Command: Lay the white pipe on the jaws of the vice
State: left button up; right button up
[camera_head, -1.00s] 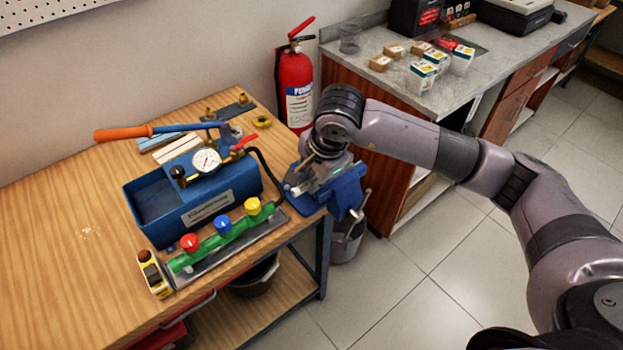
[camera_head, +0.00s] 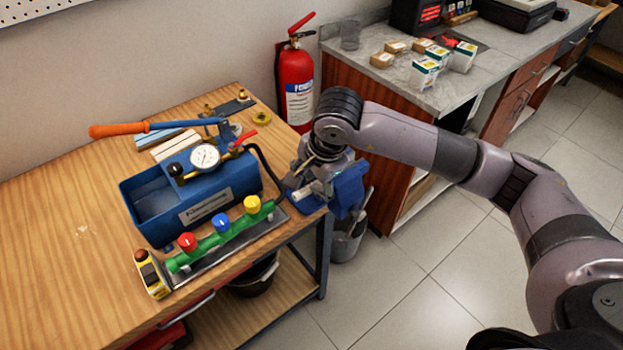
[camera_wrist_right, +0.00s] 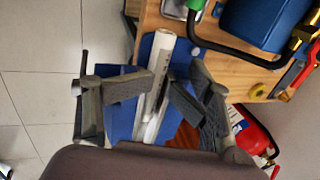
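The white pipe (camera_head: 303,194) is at the blue vice (camera_head: 348,190) on the right corner of the workbench. In the right wrist view the white pipe (camera_wrist_right: 162,48) runs lengthwise between the fingers, over the blue vice body (camera_wrist_right: 122,118). My right gripper (camera_head: 318,172) points down over the vice. My left gripper is not in view.
A blue test pump (camera_head: 160,205) with a gauge and orange-handled lever stands left of the vice. A green manifold (camera_head: 220,238) with coloured knobs lies in front. A black hose passes close to the vice. A red fire extinguisher (camera_head: 297,85) stands behind.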

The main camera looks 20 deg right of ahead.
jog(key=shift+s+f, duration=0.15)
jog(key=shift+s, duration=0.15)
